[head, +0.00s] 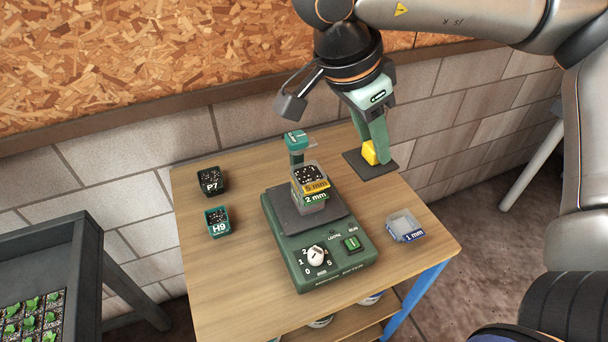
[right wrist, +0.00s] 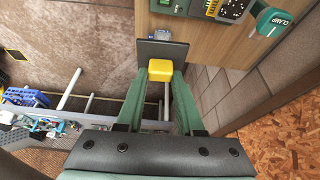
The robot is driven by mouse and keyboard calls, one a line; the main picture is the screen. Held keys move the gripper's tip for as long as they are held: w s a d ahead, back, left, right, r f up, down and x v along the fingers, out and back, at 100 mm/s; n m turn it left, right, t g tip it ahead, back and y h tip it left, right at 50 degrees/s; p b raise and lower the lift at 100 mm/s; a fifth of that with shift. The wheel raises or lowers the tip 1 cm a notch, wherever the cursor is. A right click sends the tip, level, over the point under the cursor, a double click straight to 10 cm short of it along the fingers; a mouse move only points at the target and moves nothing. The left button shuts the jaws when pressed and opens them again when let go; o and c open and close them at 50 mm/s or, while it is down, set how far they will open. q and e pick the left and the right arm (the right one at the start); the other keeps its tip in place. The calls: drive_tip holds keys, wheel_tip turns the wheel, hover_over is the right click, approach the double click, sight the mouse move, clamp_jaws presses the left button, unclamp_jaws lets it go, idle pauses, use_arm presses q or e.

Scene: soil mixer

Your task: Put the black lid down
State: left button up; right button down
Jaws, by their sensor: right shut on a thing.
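The black lid (head: 376,173) is a flat dark square plate with a yellow knob (head: 369,153). My right gripper (head: 376,148) is shut on the knob and holds the lid level at the table's back right edge. In the right wrist view the lid (right wrist: 176,50) lies beyond the fingertips (right wrist: 160,72) and overlaps the table edge. I cannot tell whether its underside touches the table. My left gripper is not in view.
A green shaker (head: 320,270) carries stacked sieves labelled 5 mm (head: 316,187) and 2 mm (head: 316,197), beside a clamp post (head: 297,148). A 1 mm sieve (head: 404,228) stands right. Pots P7 (head: 210,181) and H9 (head: 217,222) stand left.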

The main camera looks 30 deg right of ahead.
drive_tip(key=shift+s+a+r+m, duration=0.1)
drive_tip(key=shift+a+r+m, duration=0.05)
drive_tip(key=shift+r+m, duration=0.15)
drive_tip(key=w+a+f, duration=0.2)
drive_tip(key=w+f, duration=0.3)
drive_tip(key=w, duration=0.4)
hover_over(307, 182)
drive_tip(key=shift+f+b, duration=0.35)
drive_tip(key=shift+f, duration=3.7)
drive_tip(key=shift+f, duration=0.15)
drive_tip(key=c, duration=0.5)
unclamp_jaws()
drive_tip(key=shift+c, duration=0.2)
